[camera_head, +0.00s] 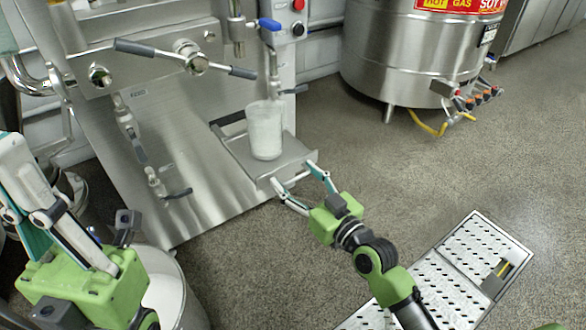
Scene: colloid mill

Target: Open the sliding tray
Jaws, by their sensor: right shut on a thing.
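The sliding tray (290,152) is a flat metal plate that sticks out from the front of the steel mill (160,100). A clear beaker (264,130) with white contents stands upright on it. My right gripper (292,176) is at the tray's front edge, shut on the tray, with its fingertips at the near right corner. My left gripper (22,185) is at the left edge of the view, away from the tray. Its fingers partly overlap, so whether it is open cannot be told.
A white round container (180,295) stands below my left gripper. A large steel tank (410,50) stands at the back right. A perforated floor drain (475,255) is at lower right. Floor between them is clear.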

